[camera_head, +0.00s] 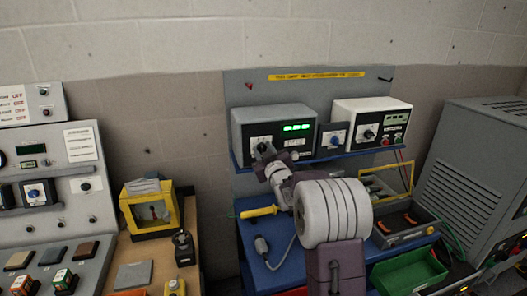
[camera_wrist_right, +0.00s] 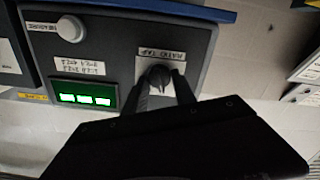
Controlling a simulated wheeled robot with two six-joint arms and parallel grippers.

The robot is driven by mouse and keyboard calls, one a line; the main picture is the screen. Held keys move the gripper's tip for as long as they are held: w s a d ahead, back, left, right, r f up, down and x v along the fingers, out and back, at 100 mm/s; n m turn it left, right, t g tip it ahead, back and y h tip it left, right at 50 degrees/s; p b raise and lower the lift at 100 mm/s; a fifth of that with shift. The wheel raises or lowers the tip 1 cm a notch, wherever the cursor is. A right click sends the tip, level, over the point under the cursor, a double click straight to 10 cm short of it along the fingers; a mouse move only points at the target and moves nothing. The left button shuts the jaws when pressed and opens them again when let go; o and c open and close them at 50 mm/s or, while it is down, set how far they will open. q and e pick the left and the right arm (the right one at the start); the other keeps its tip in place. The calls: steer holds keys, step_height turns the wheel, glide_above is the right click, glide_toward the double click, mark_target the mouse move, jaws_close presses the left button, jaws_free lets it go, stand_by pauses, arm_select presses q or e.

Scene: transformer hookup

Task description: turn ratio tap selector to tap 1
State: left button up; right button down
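The ratio tap selector is a dark knob (camera_wrist_right: 158,76) on a white plate labelled RATIO TAP, shown upside down in the right wrist view. It sits on the front of the grey test set (camera_head: 240,128) with a green lit display (camera_head: 297,127). My right gripper (camera_wrist_right: 162,78) is at the panel with one finger on each side of the knob. The fingers are apart, and a gap shows between the knob and the right-hand finger. In the head view my right gripper (camera_head: 265,151) covers most of the selector. My left gripper is not in view.
A white instrument (camera_head: 372,112) and a small blue-knob box (camera_head: 334,139) share the blue shelf (camera_head: 330,157). Below are a yellow-handled tool (camera_head: 259,212), a coiled cable and a green bin (camera_head: 408,272). A grey cabinet (camera_head: 470,170) stands right.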

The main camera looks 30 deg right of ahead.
steer(key=shift+f+n+b, duration=0.3)
steer(key=shift+n+b, duration=0.2)
steer(key=shift+b, duration=0.5)
steer(key=shift+a+n+b, duration=0.1)
steer(key=shift+n+b, duration=3.4)
steer(key=shift+b, duration=0.45)
steer(key=shift+r, duration=0.1)
steer(key=c, duration=1.1)
jaws_free()
steer(key=shift+o, duration=0.2)
steer(key=shift+s, duration=0.1)
